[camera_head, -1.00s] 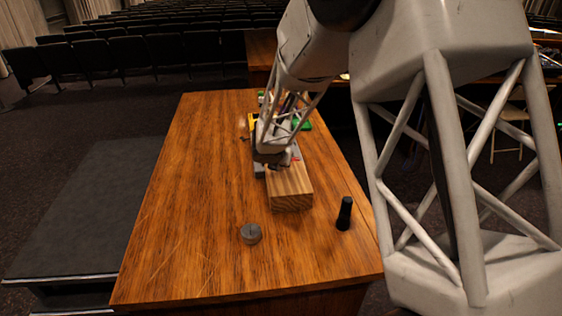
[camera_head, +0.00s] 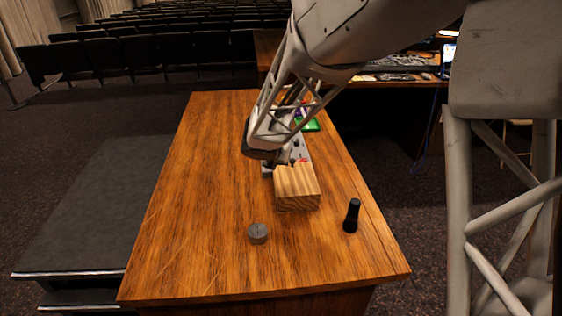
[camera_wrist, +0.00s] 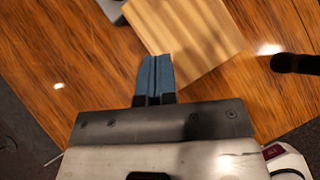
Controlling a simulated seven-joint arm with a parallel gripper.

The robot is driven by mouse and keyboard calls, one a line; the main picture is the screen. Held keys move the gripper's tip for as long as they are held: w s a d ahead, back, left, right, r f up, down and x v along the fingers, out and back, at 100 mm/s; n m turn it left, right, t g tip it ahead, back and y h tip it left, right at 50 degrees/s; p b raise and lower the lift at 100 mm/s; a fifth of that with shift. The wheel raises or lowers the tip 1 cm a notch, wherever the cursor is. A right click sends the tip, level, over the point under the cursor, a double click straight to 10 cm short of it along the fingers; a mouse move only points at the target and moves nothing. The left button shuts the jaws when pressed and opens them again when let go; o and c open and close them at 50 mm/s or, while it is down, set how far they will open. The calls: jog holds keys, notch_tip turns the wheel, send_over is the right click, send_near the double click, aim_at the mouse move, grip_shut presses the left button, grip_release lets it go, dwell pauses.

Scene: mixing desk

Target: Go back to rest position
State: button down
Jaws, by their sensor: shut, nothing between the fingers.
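My gripper (camera_wrist: 157,62) shows in the wrist view with its two blue fingers pressed together and nothing between them. It is above the wooden desk, with a light wooden block (camera_wrist: 190,35) in view just beyond the fingertips. In the head view my arm reaches down over the desk (camera_head: 200,200), and its wrist end hangs beside and behind the wooden block (camera_head: 297,188). The fingers are hidden there by my own arm.
A grey round knob-like piece (camera_head: 257,233) and a black upright cylinder (camera_head: 352,215) stand near the desk's front. A grey device with small controls (camera_head: 298,150) and a green item (camera_head: 309,124) lie behind the block. The desk's left side is clear.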

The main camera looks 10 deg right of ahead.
jog(key=shift+s+a+r, duration=0.1)
jog(key=shift+s+r, duration=0.1)
jog(key=shift+r, duration=0.05)
jog(key=s+d+r+m+g, duration=0.1)
jog(key=s+d+r+m, duration=0.4)
jog(key=s+m, duration=0.25)
jog(key=s+d+r+m+g, duration=0.2)
jog(key=s+d+r+m, duration=0.25)
jog(key=s+m, duration=0.35)
jog(key=s+d+r+m+g+y, duration=0.1)
jog(key=s+r+m+y, duration=0.1)
jog(key=s+m, duration=1.3)
jog(key=s+y, duration=0.1)
jog(key=s, duration=0.7)
jog(key=shift+s+d+g+y, duration=0.15)
jog(key=shift+s+g+y, duration=0.15)
jog(key=shift+s, duration=0.1)
jog(key=shift+r, duration=0.1)
